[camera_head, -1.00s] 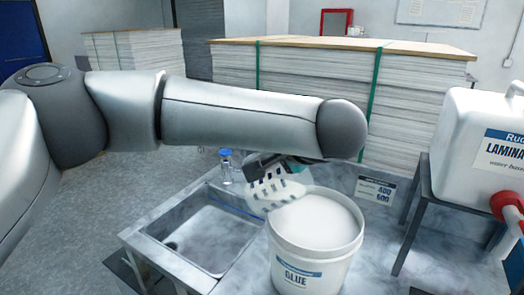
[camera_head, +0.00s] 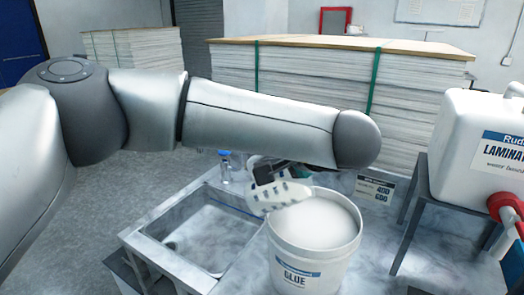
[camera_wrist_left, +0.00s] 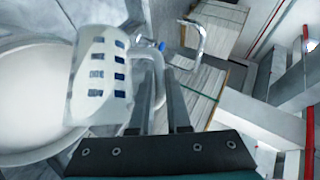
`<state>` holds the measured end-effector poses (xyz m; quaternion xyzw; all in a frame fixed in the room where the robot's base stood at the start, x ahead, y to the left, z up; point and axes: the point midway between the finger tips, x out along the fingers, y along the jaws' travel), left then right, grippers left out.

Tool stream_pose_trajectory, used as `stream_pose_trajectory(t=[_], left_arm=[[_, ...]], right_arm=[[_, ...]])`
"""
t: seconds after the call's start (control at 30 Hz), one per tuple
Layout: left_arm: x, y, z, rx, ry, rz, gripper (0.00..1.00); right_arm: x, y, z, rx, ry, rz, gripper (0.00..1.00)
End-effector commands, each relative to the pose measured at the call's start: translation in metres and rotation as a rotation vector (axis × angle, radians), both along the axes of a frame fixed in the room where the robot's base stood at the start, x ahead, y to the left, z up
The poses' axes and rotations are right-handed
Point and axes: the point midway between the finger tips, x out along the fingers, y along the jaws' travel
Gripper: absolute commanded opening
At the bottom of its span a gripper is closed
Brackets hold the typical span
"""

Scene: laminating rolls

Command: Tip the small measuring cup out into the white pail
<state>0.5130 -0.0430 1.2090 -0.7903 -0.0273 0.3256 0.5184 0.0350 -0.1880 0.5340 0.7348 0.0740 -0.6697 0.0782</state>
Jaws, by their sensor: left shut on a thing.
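The small measuring cup (camera_head: 282,196) is white and translucent with dark marks on its side. It is tilted over the left rim of the white pail (camera_head: 298,262), which is labelled GLUE and holds white material up near its rim. My left gripper (camera_head: 266,174) is shut on the cup's handle, partly hidden behind the cup and my forearm. In the left wrist view the cup (camera_wrist_left: 100,75) hangs beside the fingers, over the edge of the round white pail (camera_wrist_left: 35,90). I cannot see clearly whether anything is left inside the cup. My right gripper is out of view.
A sink basin (camera_head: 210,232) lies left of the pail. A clear bottle with a blue cap (camera_head: 225,168) stands behind it. A large white laminating container (camera_head: 475,140) sits on a dark stand at right. A sign (camera_head: 376,190) stands behind the pail.

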Motion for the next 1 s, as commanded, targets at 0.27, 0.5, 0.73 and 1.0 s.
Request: stream_pose_trajectory(t=[0.27,0.5,0.73,1.0], left_arm=[[-0.0012,-0.0066,0.0046,0.069,-0.018,0.001,0.0],[-0.0008,-0.0061,0.005,0.07,-0.019,0.003,0.0],[-0.0007,-0.0049,0.0076,0.069,-0.021,0.003,0.0],[-0.0008,-0.0042,0.0074,0.069,-0.021,0.004,0.0]], right_arm=[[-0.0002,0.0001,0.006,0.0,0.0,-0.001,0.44],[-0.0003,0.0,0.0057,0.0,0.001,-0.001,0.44],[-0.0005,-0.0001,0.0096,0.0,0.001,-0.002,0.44],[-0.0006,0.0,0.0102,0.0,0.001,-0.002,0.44]])
